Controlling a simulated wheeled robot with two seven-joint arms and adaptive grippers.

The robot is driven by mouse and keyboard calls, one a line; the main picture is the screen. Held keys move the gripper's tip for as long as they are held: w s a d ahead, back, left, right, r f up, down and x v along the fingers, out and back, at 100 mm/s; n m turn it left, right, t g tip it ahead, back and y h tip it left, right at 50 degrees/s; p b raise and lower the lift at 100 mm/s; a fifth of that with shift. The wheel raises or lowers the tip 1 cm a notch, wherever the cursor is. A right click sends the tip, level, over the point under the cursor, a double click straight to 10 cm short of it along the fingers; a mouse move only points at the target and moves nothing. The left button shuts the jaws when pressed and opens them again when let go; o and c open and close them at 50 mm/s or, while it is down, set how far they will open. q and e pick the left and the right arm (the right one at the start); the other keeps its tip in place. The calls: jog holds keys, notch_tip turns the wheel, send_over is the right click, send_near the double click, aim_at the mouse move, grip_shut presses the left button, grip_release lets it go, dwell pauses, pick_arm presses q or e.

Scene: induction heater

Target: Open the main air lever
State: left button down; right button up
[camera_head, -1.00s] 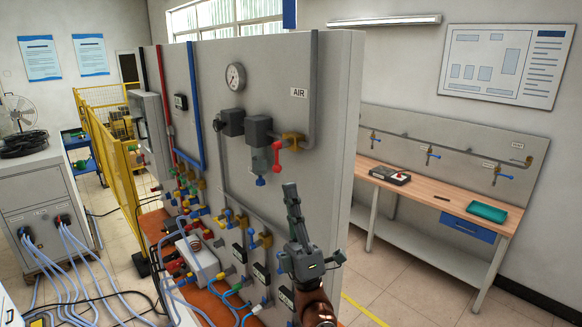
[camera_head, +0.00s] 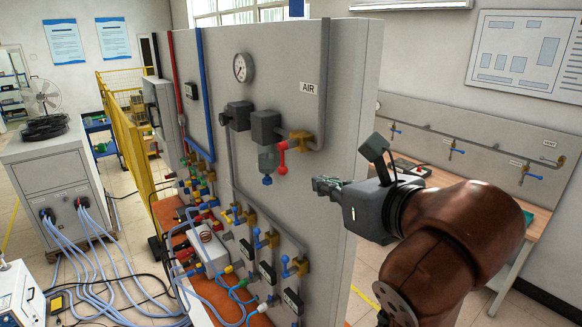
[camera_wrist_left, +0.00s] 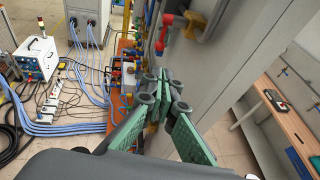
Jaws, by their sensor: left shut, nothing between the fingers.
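The main air lever (camera_head: 283,152) is red and sits on a brass valve (camera_head: 301,141) beneath the AIR label on the grey panel. Its handle hangs downward beside the air filter unit. In the left wrist view the red lever (camera_wrist_left: 163,32) is at the top, beyond the fingers. My left gripper (camera_head: 322,185) is shut and empty, its fingers pointing left toward the panel. In the head view it appears right of and a little below the lever, with a gap between them. My right gripper is not in view.
The panel (camera_head: 345,110) ends in a vertical edge beside my left gripper. Several smaller valves with blue handles (camera_head: 290,268) are lower on the panel. A workbench (camera_head: 535,222) stands behind at the right. Hoses (camera_head: 95,265) cover the floor at left.

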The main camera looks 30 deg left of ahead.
pick_arm(q)
jog(key=p, duration=0.5)
send_near(283, 167)
jog(key=x, duration=0.6)
jog(key=shift+w+a+f, duration=0.1)
jog(key=shift+w+a, duration=0.05)
jog(key=shift+a, duration=0.1)
